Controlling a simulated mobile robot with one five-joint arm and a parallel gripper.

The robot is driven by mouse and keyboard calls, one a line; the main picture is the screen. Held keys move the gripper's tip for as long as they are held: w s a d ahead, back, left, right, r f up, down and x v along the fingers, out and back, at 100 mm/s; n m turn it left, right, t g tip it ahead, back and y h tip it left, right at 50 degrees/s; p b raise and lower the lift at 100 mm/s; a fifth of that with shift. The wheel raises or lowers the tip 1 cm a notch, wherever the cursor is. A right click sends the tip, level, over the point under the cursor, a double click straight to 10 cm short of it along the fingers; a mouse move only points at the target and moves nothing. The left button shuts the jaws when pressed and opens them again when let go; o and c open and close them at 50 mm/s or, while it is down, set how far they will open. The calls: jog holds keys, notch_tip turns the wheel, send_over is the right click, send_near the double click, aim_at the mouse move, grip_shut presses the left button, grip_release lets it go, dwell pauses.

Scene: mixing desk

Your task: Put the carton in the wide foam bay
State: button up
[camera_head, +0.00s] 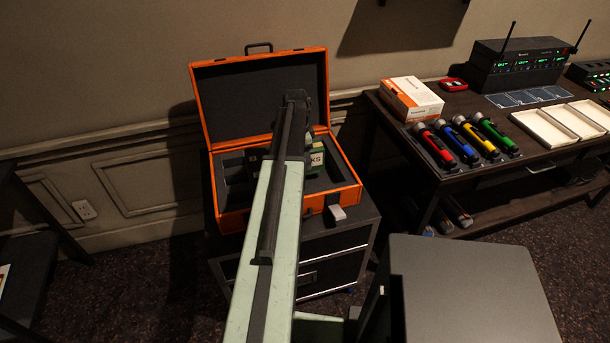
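An orange case (259,58) stands open on a dark cabinet, its lid up against the wall. Dark grey foam with recessed bays (237,181) lines its base. My arm reaches over the case and covers the middle of the foam. A green box-like carton (317,158) with white letters "KS" shows just right of my arm, in or above the foam; its rest is hidden. I cannot tell whether it is held. The dark far end of my arm (297,97) is over the case. My gripper's fingers are hidden behind the arm.
A dark desk at right bears a white and orange box (411,99), several coloured microphones (468,142), a receiver with antennas (517,66), a red item (453,84) and a cream tray (561,124). A grey top (470,290) is at lower right.

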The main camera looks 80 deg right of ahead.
notch_tip(320, 180, down, 4)
jog(key=b, duration=0.3)
jog(key=shift+b, duration=0.4)
jog(key=shift+r, duration=0.25)
jog(key=shift+f, duration=0.15)
jog(key=o, duration=1.6)
jog(key=r+p, duration=0.4)
jog(key=w+r+p, duration=0.1)
jog(key=r+p, duration=0.7)
jog(key=shift+w+a+r+p, duration=0.2)
jog(key=shift+a+p, duration=0.1)
jog(key=shift+f, duration=0.1)
